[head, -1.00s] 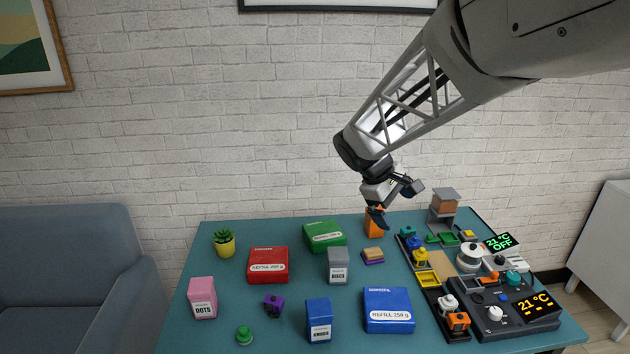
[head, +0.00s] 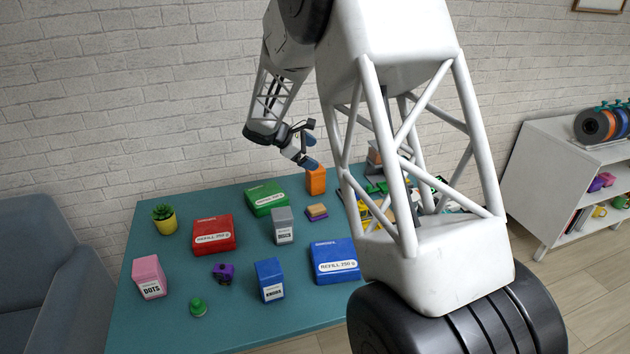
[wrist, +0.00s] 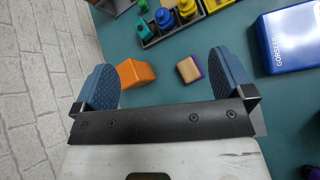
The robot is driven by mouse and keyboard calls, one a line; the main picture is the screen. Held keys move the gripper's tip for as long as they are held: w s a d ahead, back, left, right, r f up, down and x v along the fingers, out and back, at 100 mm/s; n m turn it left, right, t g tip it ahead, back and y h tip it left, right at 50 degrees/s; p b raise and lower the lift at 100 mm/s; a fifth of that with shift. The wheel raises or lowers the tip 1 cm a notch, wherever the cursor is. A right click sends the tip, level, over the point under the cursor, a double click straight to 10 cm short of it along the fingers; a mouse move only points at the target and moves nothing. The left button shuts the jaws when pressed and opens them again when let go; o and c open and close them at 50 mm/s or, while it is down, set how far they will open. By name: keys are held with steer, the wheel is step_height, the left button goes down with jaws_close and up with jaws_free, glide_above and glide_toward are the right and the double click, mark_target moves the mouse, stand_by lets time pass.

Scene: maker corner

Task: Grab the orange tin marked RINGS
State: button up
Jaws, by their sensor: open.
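The orange tin (head: 316,181) stands upright near the back edge of the teal table in the head view. Its label cannot be read here. My gripper (head: 308,151) is open and empty, just above the tin and slightly left of it in that view. In the wrist view the orange tin (wrist: 136,72) shows between the spread blue fingers of my gripper (wrist: 166,78), close beside the left finger. I cannot tell whether they touch.
A small tan and purple block (head: 316,212) lies in front of the tin, and also shows near the right finger (wrist: 189,69). A green box (head: 267,198) and a grey tin (head: 282,226) stand left. A dark parts tray (wrist: 180,28) lies beyond. My arm hides the table's right side.

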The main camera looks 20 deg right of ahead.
mark_target(315, 180)
steer(key=w+f+n+t+h, duration=0.1)
steer(key=w+f+n+h, duration=0.2)
steer(key=w+f, duration=1)
steer(key=shift+w+a+f+n, duration=0.3)
steer(key=shift+w+n, duration=0.4)
steer(key=shift+n, duration=0.4)
steer(key=shift+d, duration=0.1)
steer(key=shift+x, duration=1.2)
steer(key=shift+w+d, duration=0.1)
steer(key=shift+x, duration=2.5)
steer(key=shift+w, duration=0.15)
steer(key=shift+c, duration=0.3)
steer(key=c, duration=1.1)
